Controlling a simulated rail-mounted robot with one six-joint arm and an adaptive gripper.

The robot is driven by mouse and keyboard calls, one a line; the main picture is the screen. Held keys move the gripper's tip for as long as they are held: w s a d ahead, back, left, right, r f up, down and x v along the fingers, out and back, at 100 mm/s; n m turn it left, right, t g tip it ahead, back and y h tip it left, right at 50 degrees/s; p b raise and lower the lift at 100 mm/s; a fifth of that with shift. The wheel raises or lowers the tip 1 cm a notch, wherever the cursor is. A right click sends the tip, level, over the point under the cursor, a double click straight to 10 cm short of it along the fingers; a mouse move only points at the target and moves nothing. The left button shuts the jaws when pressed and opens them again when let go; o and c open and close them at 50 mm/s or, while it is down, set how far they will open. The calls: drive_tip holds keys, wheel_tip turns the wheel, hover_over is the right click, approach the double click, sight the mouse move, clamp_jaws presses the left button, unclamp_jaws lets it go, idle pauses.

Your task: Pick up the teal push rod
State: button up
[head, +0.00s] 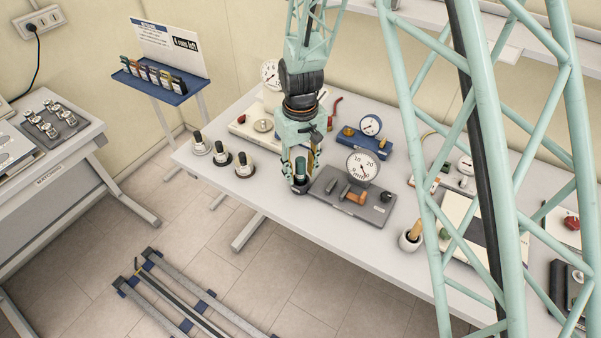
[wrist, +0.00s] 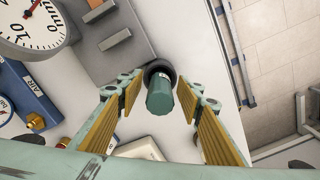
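The teal push rod (head: 300,171) stands upright in a dark round base (head: 299,189) near the front edge of the white table (head: 262,196). In the wrist view the rod (wrist: 160,98) shows its end, with the dark ring of its base (wrist: 159,70) behind it. My gripper (head: 302,165) is over the rod, pointing down. In the wrist view its two yellow-padded fingers (wrist: 164,90) are apart on either side of the rod, with a visible gap on both sides. The rod's lower part is partly hidden in the head view.
A grey gauge fixture (head: 374,213) with a large dial (head: 363,165) stands close right of the rod. Several black-topped pieces, such as one nearby (head: 244,165), stand to the left. A blue gauge block (head: 364,143) is behind. A small cup with a wooden handle (head: 411,236) stands further right.

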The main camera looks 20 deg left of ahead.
sight(301, 159)
drive_tip(key=shift+c, duration=0.2)
drive_tip(key=c, duration=0.9)
drive_tip(key=shift+r, duration=5)
